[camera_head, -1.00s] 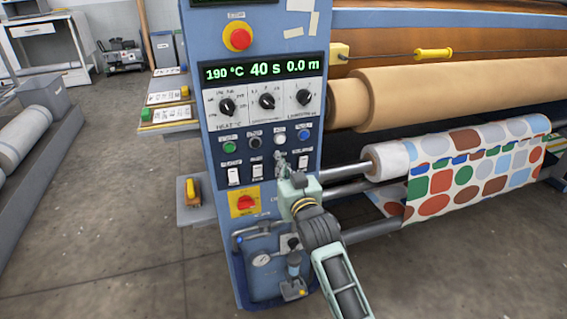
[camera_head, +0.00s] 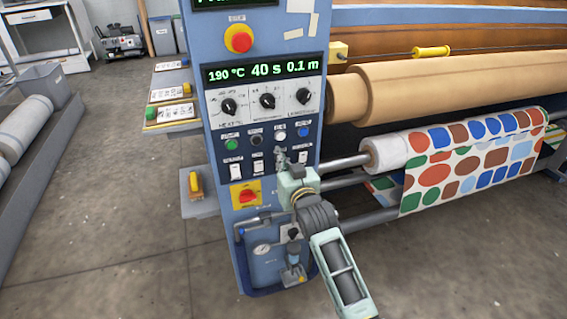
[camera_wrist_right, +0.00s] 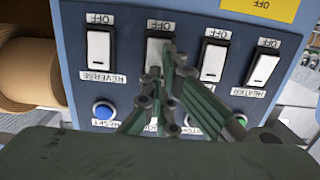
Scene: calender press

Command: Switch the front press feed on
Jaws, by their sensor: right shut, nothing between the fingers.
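The blue control panel (camera_head: 290,208) of the press carries a row of white rocker switches. The left one (camera_head: 235,172) and the one beside it (camera_head: 258,167) show clear, as does the rightmost (camera_head: 303,158). My right gripper (camera_head: 280,158) is shut and empty, its tips at the third switch from the left, which it hides. In the wrist view, turned upside down, the tips (camera_wrist_right: 165,50) overlap that switch (camera_wrist_right: 155,46), between the REVERSE switch (camera_wrist_right: 98,50) and its other neighbour (camera_wrist_right: 215,62). Its label is covered; contact cannot be told. My left gripper is out of view.
A red emergency button (camera_head: 239,39), a display (camera_head: 265,71) reading 0.1 m, knobs (camera_head: 268,101) and coloured push buttons sit above. A red rotary switch (camera_head: 246,196) is below. The patterned fabric roll (camera_head: 460,165) lies right of the panel.

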